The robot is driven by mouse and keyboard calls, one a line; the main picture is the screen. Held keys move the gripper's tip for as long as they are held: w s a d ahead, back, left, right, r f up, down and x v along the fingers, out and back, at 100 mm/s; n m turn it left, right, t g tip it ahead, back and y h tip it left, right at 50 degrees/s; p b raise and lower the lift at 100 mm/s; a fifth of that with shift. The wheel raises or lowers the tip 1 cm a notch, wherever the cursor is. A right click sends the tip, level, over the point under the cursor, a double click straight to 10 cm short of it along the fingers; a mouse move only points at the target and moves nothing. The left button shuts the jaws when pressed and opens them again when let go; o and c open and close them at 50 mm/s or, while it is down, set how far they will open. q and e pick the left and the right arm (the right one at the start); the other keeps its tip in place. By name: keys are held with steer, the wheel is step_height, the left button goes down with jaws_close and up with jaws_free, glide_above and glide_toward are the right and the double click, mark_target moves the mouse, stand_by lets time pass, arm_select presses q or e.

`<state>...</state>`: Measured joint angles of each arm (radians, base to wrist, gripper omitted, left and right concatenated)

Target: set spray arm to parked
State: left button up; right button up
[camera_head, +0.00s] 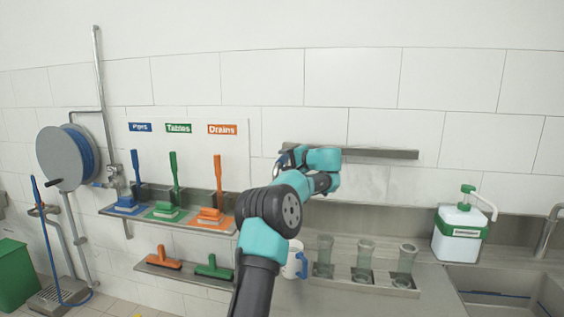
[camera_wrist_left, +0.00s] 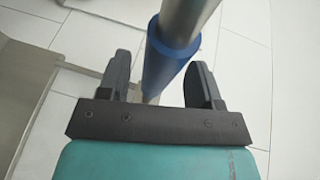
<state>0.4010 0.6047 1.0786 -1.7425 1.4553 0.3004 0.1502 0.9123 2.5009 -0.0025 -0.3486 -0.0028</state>
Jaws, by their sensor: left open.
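In the left wrist view a steel tube with a blue sleeve (camera_wrist_left: 168,62), which looks like the spray arm, runs between the two fingers of my left gripper (camera_wrist_left: 162,72). The fingers are apart, one on each side of the sleeve, and do not look closed on it. In the head view my left gripper (camera_head: 282,163) is in front of the tiled wall, by the left end of a steel wall rail (camera_head: 380,153). My own arm hides much of that spot, so the tube is not clear there. My right gripper does not show.
A rack (camera_head: 362,283) with three clear cups and a white mug (camera_head: 294,262) stand below my arm. A dispenser (camera_head: 459,232) is by the sink (camera_head: 500,278). A brush shelf (camera_head: 190,221) and hose reel (camera_head: 62,158) are left. The upper wall is clear.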

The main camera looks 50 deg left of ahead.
arm_select(q)
steer(key=v, duration=1.5)
steer(key=shift+d, duration=0.3)
steer(key=shift+r, duration=0.1)
